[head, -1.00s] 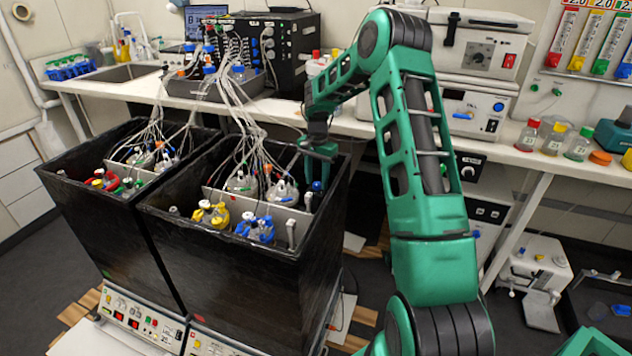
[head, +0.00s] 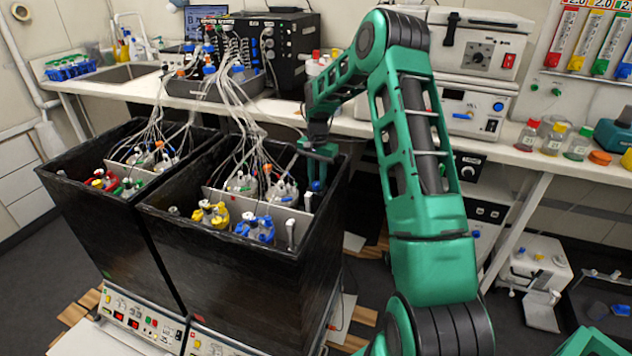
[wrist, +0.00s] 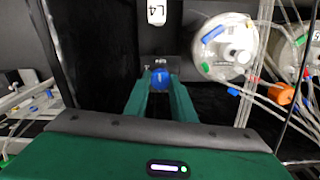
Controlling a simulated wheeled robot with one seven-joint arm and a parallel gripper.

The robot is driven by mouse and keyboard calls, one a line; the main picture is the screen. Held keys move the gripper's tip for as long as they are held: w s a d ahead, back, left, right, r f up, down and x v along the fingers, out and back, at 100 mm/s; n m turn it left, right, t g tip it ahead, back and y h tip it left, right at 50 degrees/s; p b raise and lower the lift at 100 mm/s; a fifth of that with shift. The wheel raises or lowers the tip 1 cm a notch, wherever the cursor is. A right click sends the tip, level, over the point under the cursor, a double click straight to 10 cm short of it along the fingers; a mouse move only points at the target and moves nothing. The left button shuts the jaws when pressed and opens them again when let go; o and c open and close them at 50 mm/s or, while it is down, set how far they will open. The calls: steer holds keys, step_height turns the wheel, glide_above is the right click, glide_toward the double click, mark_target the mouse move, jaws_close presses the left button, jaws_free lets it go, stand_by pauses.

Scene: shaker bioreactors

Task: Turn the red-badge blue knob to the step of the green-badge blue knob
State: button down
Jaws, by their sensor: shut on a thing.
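In the wrist view a blue knob (wrist: 160,78) sits between the two green fingertips of my gripper (wrist: 160,88), which is shut on it. A small reddish mark shows just above the knob, too small to read. In the head view my gripper (head: 317,172) reaches down inside the right black box, with the blue knob (head: 316,185) at its tips. The knob's pointer and step marks are hidden or too small to read. I cannot make out a blue knob with a green badge in either view.
Two open black boxes (head: 290,262) hold vessels with coloured clamps and many tubes. A clear round vessel (wrist: 224,48) and tubing lie close right of my gripper in the wrist view. The bench (head: 350,122) runs behind.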

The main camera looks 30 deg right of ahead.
mark_target(316, 182)
steer(key=n, duration=0.6)
steer(key=shift+w+a+r, duration=0.15)
steer(key=shift+w, duration=0.05)
steer(key=n, duration=0.4)
steer(key=shift+n, duration=0.4)
steer(key=c, duration=1.5)
jaws_free()
steer(key=shift+c, duration=0.2)
steer(key=shift+o, duration=0.3)
step_height(316, 182, up, 11)
steer(key=shift+f, duration=0.2)
